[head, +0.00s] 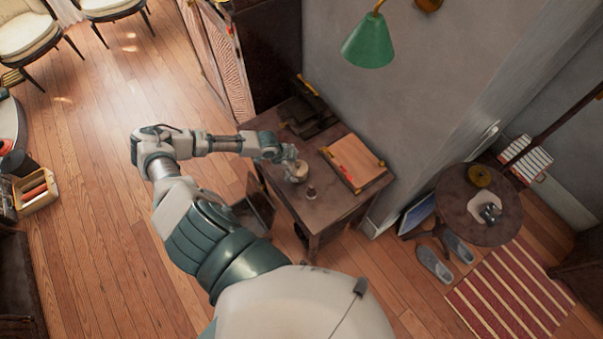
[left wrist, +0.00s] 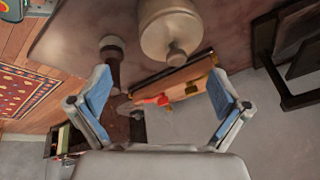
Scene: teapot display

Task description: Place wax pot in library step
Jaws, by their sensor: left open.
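A cream, round lidded pot with a knob, which looks like the wax pot (head: 299,172), stands on the dark wooden desk (head: 335,205). It also shows in the left wrist view (left wrist: 168,32), at the top, beyond the fingertips. My left gripper (head: 287,156) is at the pot, its fingers partly hard to make out from the head. In the left wrist view, my left gripper (left wrist: 162,85) has its blue-padded fingers spread wide with nothing between them. A brown box-like piece (head: 256,207) beside the desk may be the library step; I cannot tell. My right gripper is out of view.
A small dark-handled object (head: 311,192) stands close to the pot, also in the left wrist view (left wrist: 113,55). A wooden board (head: 356,162) and a dark rack (head: 306,112) lie behind. A round table (head: 478,225) stands right. Open floor (head: 110,250) lies left.

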